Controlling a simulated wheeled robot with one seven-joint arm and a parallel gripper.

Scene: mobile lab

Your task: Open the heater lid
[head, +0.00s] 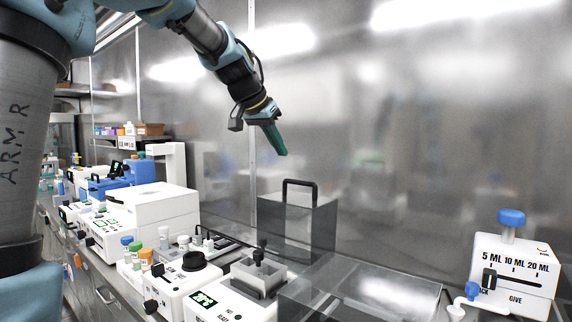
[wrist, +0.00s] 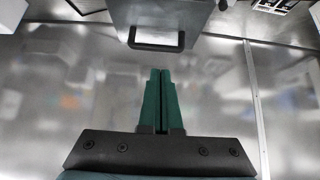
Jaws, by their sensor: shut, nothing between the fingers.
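A grey box-shaped piece with a black handle (head: 300,183) on its top stands by the back wall in the head view. I cannot tell for sure whether it is the heater lid. In the wrist view the same grey piece (wrist: 160,15) is at the top middle, with its black handle (wrist: 157,46) facing my fingers. My gripper (head: 283,150) has green fingers and is above and a little left of that handle, apart from it. The fingertips (wrist: 160,72) are together in the wrist view, with nothing between them.
A white device with a grey block and black knob (head: 258,256) stands left of a clear-topped box (head: 365,295). White instruments and capped bottles (head: 135,247) line the bench at left. A dispenser with a blue knob (head: 512,262) is at right. The air before the metal wall is free.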

